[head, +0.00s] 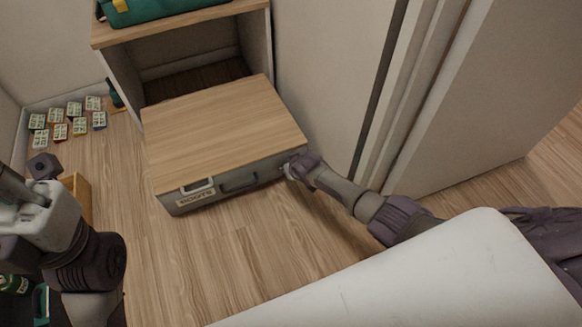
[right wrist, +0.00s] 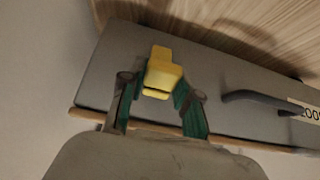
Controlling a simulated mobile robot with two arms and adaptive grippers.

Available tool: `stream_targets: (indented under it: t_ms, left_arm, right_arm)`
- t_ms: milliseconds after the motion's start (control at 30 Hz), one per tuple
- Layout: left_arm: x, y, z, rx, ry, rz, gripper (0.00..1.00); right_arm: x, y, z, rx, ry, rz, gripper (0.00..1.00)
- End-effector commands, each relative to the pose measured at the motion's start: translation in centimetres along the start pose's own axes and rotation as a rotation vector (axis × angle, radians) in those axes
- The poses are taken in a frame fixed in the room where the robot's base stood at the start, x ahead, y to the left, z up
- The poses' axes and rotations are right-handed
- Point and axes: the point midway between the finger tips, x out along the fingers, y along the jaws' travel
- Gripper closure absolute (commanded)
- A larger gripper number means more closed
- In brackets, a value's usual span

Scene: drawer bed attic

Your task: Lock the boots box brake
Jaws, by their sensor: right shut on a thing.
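The boots box (head: 225,125) is a wide drawer with a light wood top and grey front, standing out on the floor in front of a wooden cabinet. My right gripper (head: 293,166) is at the right end of that front. In the right wrist view, the yellow brake piece (right wrist: 163,73) on the grey front sits between the fingers of my right gripper (right wrist: 160,92), which are shut on it. The fingers hide its sides.
The cabinet (head: 180,25) stands behind the box with a green case (head: 150,10) on top. Several small cards (head: 70,115) lie on the floor at left, near a wooden crate (head: 80,195). A wall and door frame stand close at right. Floor before the box is clear.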

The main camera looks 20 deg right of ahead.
Motion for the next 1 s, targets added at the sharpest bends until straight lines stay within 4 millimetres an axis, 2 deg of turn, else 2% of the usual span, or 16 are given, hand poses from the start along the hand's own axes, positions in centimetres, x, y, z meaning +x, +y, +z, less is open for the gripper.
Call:
stream_targets:
  t_ms: [300,733,767,900,1000]
  left_arm:
    - [-0.22,-0.02,-0.01,-0.002,-0.010,-0.005,1.00]
    - [-0.27,0.00,0.01,-0.002,-0.011,-0.005,1.00]
    - [-0.27,0.00,0.01,-0.002,-0.011,-0.005,1.00]
    - [-0.27,0.00,0.02,-0.002,-0.012,-0.005,1.00]
    - [-0.26,0.00,0.03,-0.002,-0.012,-0.005,1.00]
  right_arm:
    - [0.12,-0.04,-0.59,0.000,-0.079,0.000,1.00]
    - [0.14,-0.05,-0.58,0.000,-0.085,-0.001,1.00]
    - [0.14,-0.05,-0.58,0.000,-0.085,-0.001,0.63]
    - [0.14,-0.05,-0.58,0.000,-0.085,-0.001,0.42]
    - [0.14,-0.04,-0.59,0.000,-0.085,-0.001,0.42]
